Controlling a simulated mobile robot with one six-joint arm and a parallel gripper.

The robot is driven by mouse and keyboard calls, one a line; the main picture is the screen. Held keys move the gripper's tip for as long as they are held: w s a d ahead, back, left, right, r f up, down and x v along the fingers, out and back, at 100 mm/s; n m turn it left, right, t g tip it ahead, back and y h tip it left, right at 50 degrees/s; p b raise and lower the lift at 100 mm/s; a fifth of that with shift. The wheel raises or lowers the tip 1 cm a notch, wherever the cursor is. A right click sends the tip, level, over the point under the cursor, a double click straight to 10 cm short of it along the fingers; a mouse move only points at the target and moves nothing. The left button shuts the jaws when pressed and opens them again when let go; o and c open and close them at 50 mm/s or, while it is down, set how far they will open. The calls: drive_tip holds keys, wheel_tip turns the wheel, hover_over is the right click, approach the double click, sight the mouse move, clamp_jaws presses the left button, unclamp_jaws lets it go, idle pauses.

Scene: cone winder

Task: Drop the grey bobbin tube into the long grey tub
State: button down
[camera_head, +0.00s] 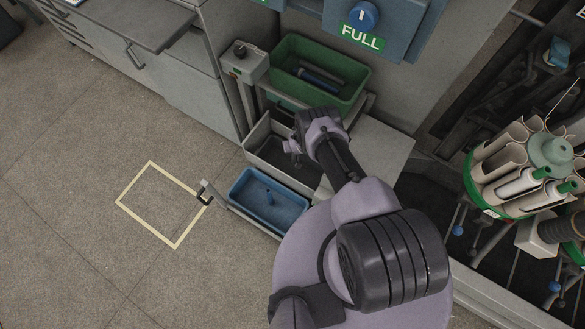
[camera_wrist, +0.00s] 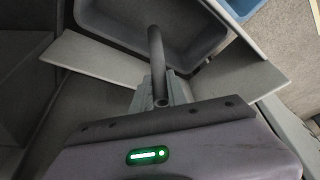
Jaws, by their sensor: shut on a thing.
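The long grey tub (camera_head: 284,176) stands between the green tub and the blue tub in the head view. My gripper (camera_head: 292,146) is over this tub, pointing down. In the wrist view my gripper (camera_wrist: 160,88) is shut on the grey bobbin tube (camera_wrist: 155,52), a slim dark grey hollow cylinder. A light grey wall (camera_wrist: 95,56) lies under and beside the jaws. The tube is not clearly visible in the head view. My arm hides part of the grey tub.
The blue tub (camera_head: 284,211) is in front and holds a small blue piece. The green tub (camera_head: 352,92) behind holds tubes. Floor at left is clear, with a yellow outline (camera_head: 135,183).

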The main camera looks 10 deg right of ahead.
wheel_tip(320, 180, down, 6)
drive_tip(key=b, duration=0.4)
drive_tip(key=shift+r+b, duration=0.15)
drive_tip(key=shift+b, duration=0.15)
drive_tip(key=shift+r, duration=0.15)
drive_tip(key=c, duration=1.2)
unclamp_jaws()
drive_tip(key=shift+c, duration=0.2)
drive_tip(key=p+v, duration=1.2)
drive_tip(key=v, duration=0.5)
drive_tip(key=shift+r, duration=0.25)
drive_tip(key=shift+s, duration=0.15)
